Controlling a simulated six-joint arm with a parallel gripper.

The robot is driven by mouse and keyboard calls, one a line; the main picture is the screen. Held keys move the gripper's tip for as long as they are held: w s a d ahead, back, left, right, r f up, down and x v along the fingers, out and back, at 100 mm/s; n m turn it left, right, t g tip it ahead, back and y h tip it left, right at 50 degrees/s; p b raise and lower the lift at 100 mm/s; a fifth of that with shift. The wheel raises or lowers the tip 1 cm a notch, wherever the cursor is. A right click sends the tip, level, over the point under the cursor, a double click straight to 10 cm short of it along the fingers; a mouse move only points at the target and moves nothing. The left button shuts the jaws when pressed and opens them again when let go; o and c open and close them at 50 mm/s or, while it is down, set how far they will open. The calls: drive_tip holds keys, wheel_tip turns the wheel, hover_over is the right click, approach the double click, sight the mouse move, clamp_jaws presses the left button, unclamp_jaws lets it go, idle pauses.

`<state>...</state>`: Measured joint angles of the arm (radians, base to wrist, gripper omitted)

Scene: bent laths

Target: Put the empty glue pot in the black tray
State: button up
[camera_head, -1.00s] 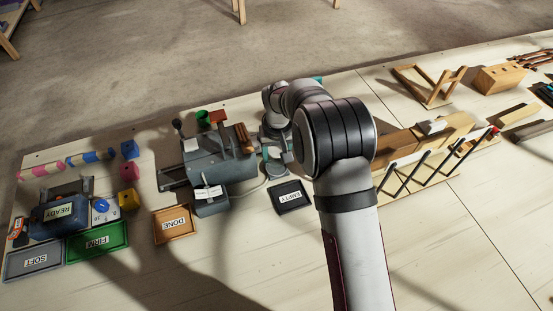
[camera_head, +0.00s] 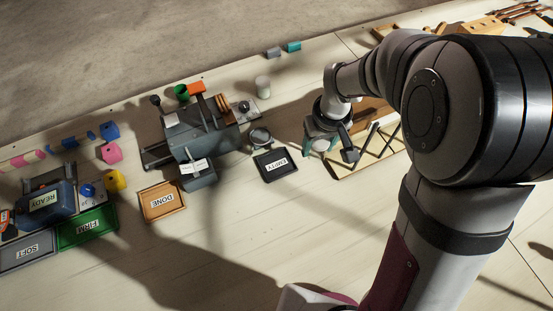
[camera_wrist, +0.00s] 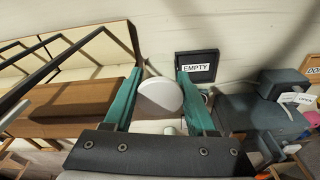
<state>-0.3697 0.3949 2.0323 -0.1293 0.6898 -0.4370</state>
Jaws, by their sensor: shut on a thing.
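My gripper (camera_head: 320,136), with teal fingers, is shut on a pale, round-topped glue pot (camera_wrist: 160,95). The pot also shows small and pale below the fingers in the head view (camera_head: 321,145). In the wrist view it sits between the two fingers of my gripper (camera_wrist: 158,104). The black tray (camera_head: 261,172), labelled EMPTY, lies on the bench to the left of my gripper in the head view. In the wrist view the tray (camera_wrist: 197,79) is beyond the fingertips, slightly right. No object shows in it.
A wooden rack with dark bars (camera_head: 378,145) stands right beside my gripper. A dark round pot (camera_head: 260,137) is behind the tray, and a pale cylinder (camera_head: 262,88) farther back. The grey machine (camera_head: 195,140) and DONE tray (camera_head: 148,212) are left. Bench in front is clear.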

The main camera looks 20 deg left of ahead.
hover_over(276, 163)
drive_tip(key=f, duration=0.3)
drive_tip(key=d+f, duration=0.1)
drive_tip(key=f, duration=0.1)
drive_tip(key=shift+s+f, duration=0.2)
drive_tip(key=shift+a+f, duration=0.2)
drive_tip(key=shift+f, duration=0.9)
drive_tip(key=shift+a+f, duration=0.15)
drive_tip(key=shift+f, duration=0.9)
drive_tip(key=shift+f, duration=0.1)
drive_tip(key=o, duration=1.4)
